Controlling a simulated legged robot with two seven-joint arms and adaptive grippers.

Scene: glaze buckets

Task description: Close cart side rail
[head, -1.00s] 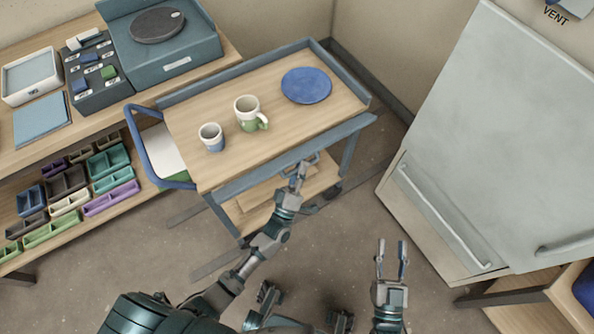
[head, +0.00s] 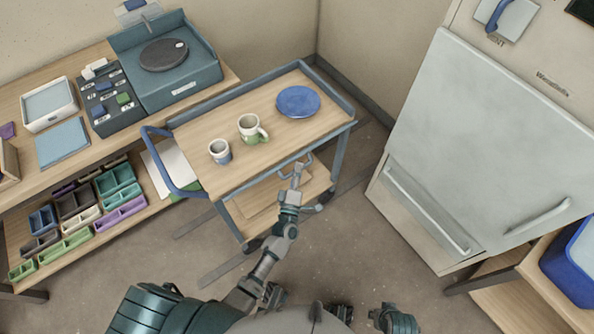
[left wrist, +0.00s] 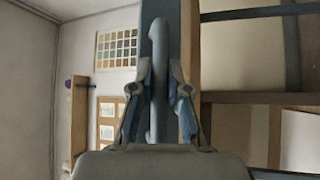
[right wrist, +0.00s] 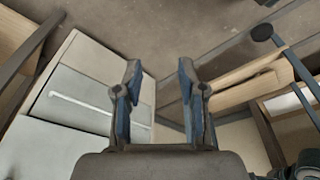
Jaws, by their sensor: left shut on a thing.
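The cart (head: 240,165) has a wooden top and a blue-grey frame. Its near long side rail (head: 335,133) shows as a thin blue-grey strip along the top's near edge; its exact tilt is hard to tell. A bar handle (head: 310,158) is on that side. My left gripper (head: 297,169) is shut on the handle. In the left wrist view the handle (left wrist: 158,45) runs between the fingers, before a blue-grey panel (left wrist: 173,20). My right gripper (right wrist: 160,75) is open and empty, clear of the cart; only its back part shows at the head view's bottom edge.
A white and green mug (head: 250,128), a smaller cup (head: 220,151) and a blue plate (head: 298,101) stand on the cart top. The blue push handle (head: 165,165) is at its left end. A workbench (head: 55,155) stands left, a large grey cabinet (head: 490,140) right. Floor between is free.

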